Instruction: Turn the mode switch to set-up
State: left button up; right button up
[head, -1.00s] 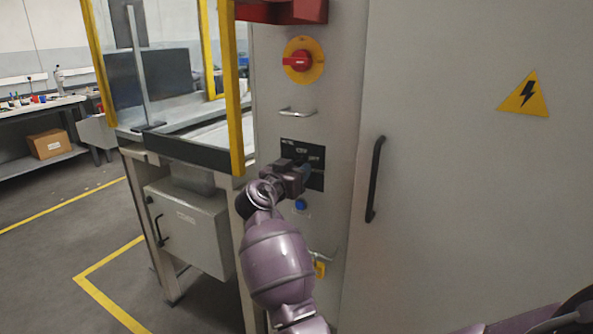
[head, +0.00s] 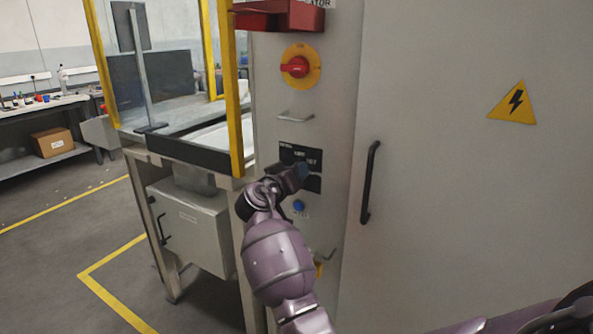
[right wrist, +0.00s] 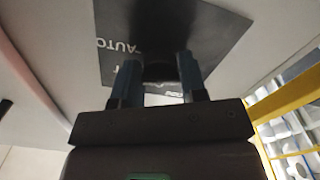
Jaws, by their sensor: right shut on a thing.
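The mode switch plate (head: 313,184) is a black panel with white lettering on the grey cabinet column. My right gripper (head: 303,172) is at this plate and covers part of it, hiding the switch knob in the head view. In the right wrist view, the two blue-grey fingers of the right gripper (right wrist: 158,80) are shut on the dark knob of the mode switch (right wrist: 160,70), one on each side. The plate (right wrist: 220,35) appears behind it, with the word AUTO at its left. The knob's pointer is too dark to read. My left gripper is not in view.
Above the plate are a metal handle (head: 296,116) and a red rotary switch (head: 296,67) on a yellow disc. A blue button (head: 299,206) sits below it. A black cabinet door handle (head: 370,182) stands to the right, and a yellow guard post (head: 233,110) to the left.

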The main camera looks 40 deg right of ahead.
jog(key=shift+r+n+p, duration=0.2)
jog(key=shift+n+p, duration=0.3)
jog(key=shift+n, duration=0.7)
jog(key=shift+f+n+p, duration=0.1)
jog(key=shift+n+p, duration=0.3)
jog(key=shift+n, duration=0.5)
jog(key=shift+f+n, duration=0.1)
jog(key=shift+n, duration=0.2)
jog(key=o, duration=0.8)
jog(key=shift+o, duration=0.2)
